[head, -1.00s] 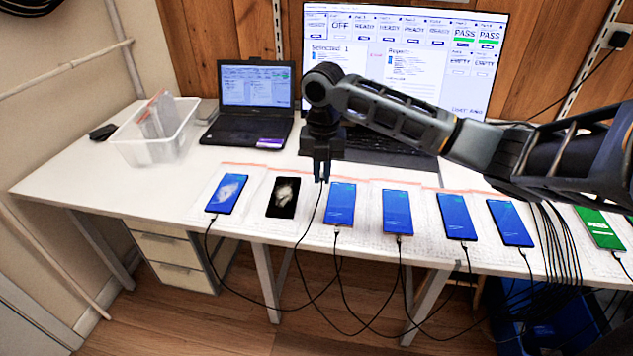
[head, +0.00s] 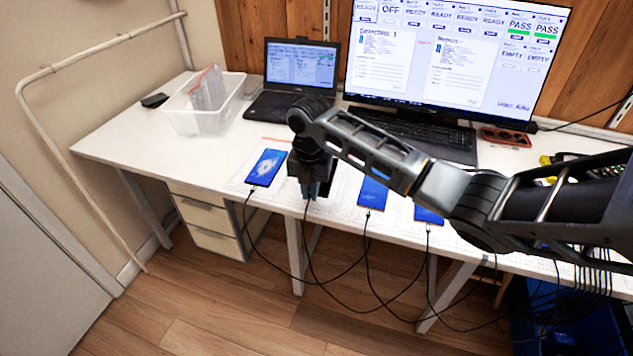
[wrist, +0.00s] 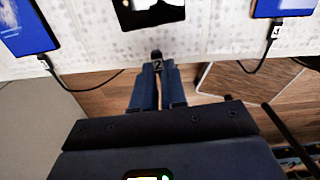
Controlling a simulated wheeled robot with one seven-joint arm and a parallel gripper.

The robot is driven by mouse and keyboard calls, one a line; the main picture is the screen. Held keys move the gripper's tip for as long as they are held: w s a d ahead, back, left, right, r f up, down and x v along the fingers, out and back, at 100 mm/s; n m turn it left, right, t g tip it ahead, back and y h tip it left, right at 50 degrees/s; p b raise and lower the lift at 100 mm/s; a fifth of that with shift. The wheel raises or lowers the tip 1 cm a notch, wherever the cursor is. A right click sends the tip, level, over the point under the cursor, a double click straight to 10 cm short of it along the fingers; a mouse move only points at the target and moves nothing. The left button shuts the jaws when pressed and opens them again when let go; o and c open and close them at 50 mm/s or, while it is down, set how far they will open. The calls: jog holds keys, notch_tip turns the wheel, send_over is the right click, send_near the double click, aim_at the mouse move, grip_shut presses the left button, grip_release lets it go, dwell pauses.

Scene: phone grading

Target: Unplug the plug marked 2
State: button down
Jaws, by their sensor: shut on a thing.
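A black cable (head: 306,235) hangs from the gripper toward the floor.
A plugged blue phone (head: 266,167) lies left of my gripper and another (head: 373,194) lies right. Their cables hang over the front edge of the white table (head: 140,142). A clear bin (head: 205,118), laptop (head: 285,105) and monitor (head: 450,60) stand behind.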

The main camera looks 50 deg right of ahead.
aim_at(310, 196)
jog(key=shift+f+b, duration=1.55)
jog(key=shift+f, duration=0.25)
jog(key=c, duration=1.1)
grip_release()
jog(key=shift+r+p, duration=2.85)
jog(key=shift+r, duration=0.2)
